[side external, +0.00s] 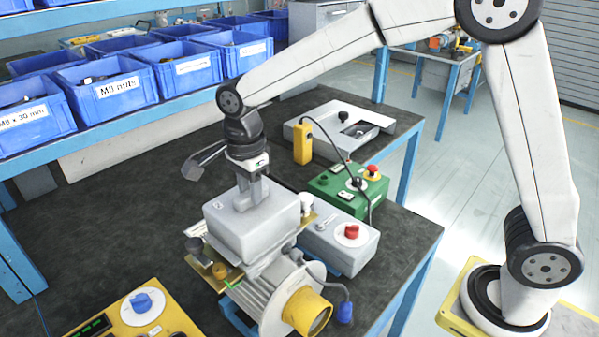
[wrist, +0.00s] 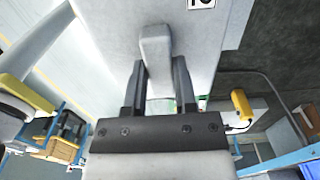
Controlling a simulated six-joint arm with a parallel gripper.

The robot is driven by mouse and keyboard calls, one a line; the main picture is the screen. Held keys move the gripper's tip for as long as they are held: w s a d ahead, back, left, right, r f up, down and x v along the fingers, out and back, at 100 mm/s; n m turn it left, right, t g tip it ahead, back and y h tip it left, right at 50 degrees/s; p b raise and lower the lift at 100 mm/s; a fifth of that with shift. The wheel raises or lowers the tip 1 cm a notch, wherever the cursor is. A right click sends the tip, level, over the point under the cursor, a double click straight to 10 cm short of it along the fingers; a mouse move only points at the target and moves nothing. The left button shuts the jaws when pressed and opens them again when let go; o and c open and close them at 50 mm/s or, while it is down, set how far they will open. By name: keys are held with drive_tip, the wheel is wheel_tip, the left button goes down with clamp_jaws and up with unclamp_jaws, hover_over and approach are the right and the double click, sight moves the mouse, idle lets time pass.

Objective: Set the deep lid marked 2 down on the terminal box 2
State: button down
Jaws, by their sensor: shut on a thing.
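My gripper (side external: 251,200) is shut on the raised grip of a deep, pale grey lid (side external: 245,230). The wrist view shows the grip (wrist: 155,48) between the two fingers (wrist: 160,85). The lid (wrist: 105,15) fills the upper middle there, with a black-and-white mark cut off at the top edge. In the side external view the lid is roughly level over the finned grey motor (side external: 262,290) with a yellow end cap (side external: 307,312). The lid hides the terminal box below it. I cannot tell whether the lid touches the box.
A grey box with a red knob (side external: 340,245) stands close right of the lid. Behind it are a green control box (side external: 335,192) and a yellow pendant (side external: 302,143). A yellow panel (side external: 150,320) is at front left. Blue bins (side external: 115,88) line the back; the bench's left middle is clear.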

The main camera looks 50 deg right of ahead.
drive_tip(key=shift+f, duration=0.85)
idle(1.2)
drive_tip(key=shift+c, duration=1.6)
unclamp_jaws()
drive_tip(key=shift+r, duration=0.1)
drive_tip(key=shift+r, duration=3.8)
